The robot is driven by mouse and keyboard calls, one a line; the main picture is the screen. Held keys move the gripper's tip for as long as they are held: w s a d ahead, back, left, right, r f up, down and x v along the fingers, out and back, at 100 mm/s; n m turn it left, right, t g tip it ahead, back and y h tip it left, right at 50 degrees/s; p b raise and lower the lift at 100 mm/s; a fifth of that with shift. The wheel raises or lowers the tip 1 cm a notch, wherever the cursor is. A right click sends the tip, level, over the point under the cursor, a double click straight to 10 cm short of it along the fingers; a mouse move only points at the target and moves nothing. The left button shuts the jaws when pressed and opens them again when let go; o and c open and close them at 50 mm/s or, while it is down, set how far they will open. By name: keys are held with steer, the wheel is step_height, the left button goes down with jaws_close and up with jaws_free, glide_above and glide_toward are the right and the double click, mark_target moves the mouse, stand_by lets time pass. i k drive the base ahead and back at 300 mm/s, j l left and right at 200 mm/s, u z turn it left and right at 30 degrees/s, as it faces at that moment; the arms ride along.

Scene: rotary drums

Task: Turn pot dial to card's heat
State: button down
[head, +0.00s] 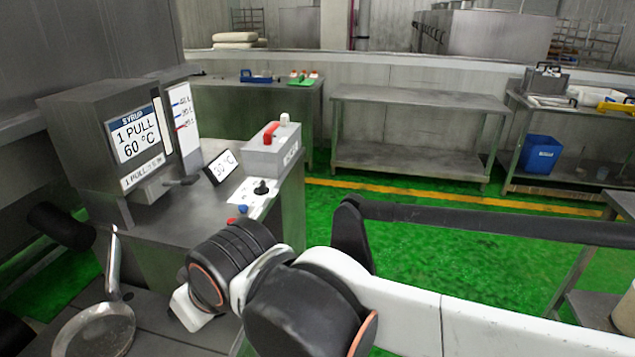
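A black dial (262,187) sits on a white plate on the steel counter, with a scale too small to read. A tilted display (221,166) beside it shows a °C value; its digits are unclear. I cannot tell which vessel is the pot. My arm reaches in from the lower right, and its black wrist is in front of the counter, nearer the camera than the dial. My gripper's fingers do not show.
A grey box (272,158) with a red handle stands behind the dial. A white level board (182,123) stands beside the steel box. A steel pan (97,329) lies lower left. Steel tables line the back, with green floor clear between.

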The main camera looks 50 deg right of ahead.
mark_target(261, 189)
steer(key=z, duration=1.15)
steer(key=i+l, duration=0.1)
steer(key=i, duration=0.8)
